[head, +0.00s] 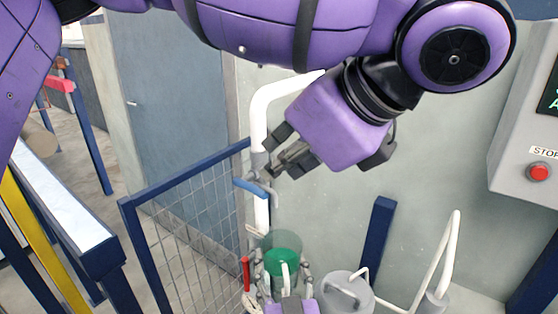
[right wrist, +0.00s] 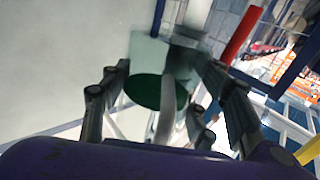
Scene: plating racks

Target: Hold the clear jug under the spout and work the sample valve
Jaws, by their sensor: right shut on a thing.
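The clear jug (head: 283,241) has green in its lower part and a pale handle, and stands upright at the bottom centre of the head view. My right gripper (head: 286,284) is shut on the jug by its handle. The jug also shows between the fingers in the right wrist view (right wrist: 147,50). A white vertical pipe (head: 259,110) carries a blue lever (head: 252,187) above and left of the jug. My left gripper (head: 283,157) is beside the pipe, just above the blue lever. Its finger opening is unclear. The spout outlet is not clearly visible.
A red lever (head: 246,272) is low, left of the jug. A grey lidded container (head: 346,294) stands right of it. A blue-framed mesh panel (head: 190,225) is at left. A control box with a red stop button (head: 539,172) is on the right wall.

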